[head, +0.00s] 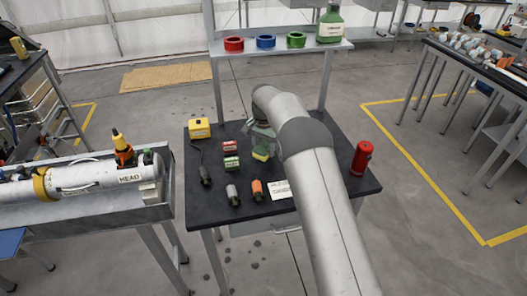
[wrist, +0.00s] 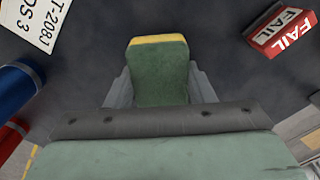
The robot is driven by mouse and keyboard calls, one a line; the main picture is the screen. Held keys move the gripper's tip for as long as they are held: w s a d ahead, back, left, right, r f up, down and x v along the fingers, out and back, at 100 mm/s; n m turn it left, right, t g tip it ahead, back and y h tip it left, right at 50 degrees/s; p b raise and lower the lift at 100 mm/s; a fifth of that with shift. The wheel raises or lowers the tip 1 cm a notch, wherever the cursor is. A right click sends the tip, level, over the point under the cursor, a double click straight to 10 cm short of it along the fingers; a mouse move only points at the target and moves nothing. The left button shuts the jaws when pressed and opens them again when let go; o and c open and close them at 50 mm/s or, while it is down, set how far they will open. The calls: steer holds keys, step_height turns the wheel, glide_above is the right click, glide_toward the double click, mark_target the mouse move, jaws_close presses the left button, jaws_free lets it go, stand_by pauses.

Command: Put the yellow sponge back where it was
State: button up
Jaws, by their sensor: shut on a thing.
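The sponge (wrist: 158,75) shows in the wrist view as a green block with a yellow band along its far edge. It sits between the two grey fingers of my gripper (wrist: 160,92), which is shut on it. In the head view the sponge (head: 261,154) shows as a small yellow-green patch below my gripper (head: 262,146), over the middle of the dark workbench (head: 325,191). My arm covers part of the bench there. I cannot tell whether the sponge touches the bench top.
Red and green boxes (head: 231,155) lie left of my gripper, with a yellow box (head: 199,128) beyond. Grey and orange connectors (head: 257,190) and a white card (head: 280,190) lie in front. A red cylinder (head: 362,157) stands right. A shelf (head: 265,46) with rolls and a bottle is behind.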

mark_target(264, 153)
steer(key=shift+f, duration=1.3)
steer(key=shift+f, duration=0.2)
steer(key=o, duration=1.1)
steer(key=shift+r, duration=0.1)
step_height(264, 153, up, 12)
steer(key=shift+r+b, duration=0.2)
steer(key=shift+b, duration=0.5)
